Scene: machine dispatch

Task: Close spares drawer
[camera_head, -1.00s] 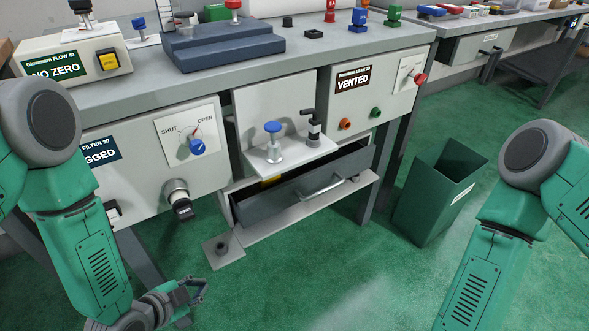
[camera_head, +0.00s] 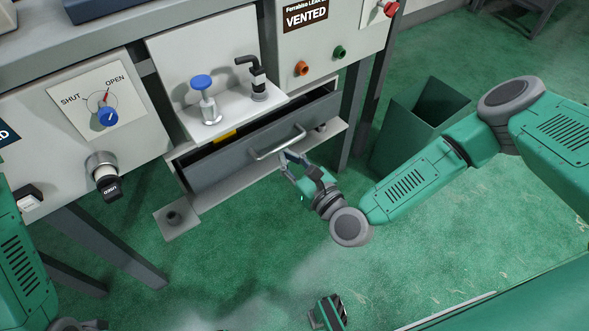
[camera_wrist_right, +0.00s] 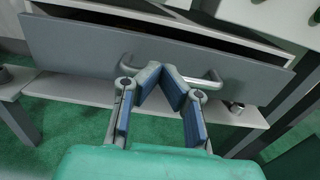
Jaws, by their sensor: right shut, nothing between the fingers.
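The spares drawer (camera_head: 219,167) has a dark grey front and a light metal bar handle (camera_head: 279,143). It stands pulled out below the small shelf, with a dark gap above its front. My right gripper (camera_head: 286,160) is in front of the drawer, near the handle. In the right wrist view the drawer front (camera_wrist_right: 75,45) fills the upper part. There the shut, empty fingers (camera_wrist_right: 161,72) overlap the middle of the handle (camera_wrist_right: 211,76); I cannot tell whether they touch. My left gripper (camera_head: 80,325) barely shows at the bottom left edge, its fingers cut off.
A ledge (camera_head: 240,189) runs under the drawer. Above it, the shelf holds a blue-topped valve (camera_head: 203,84) and a black fitting (camera_head: 257,77). A green bin (camera_head: 418,118) stands to the right, near my right arm. Green floor is open in front.

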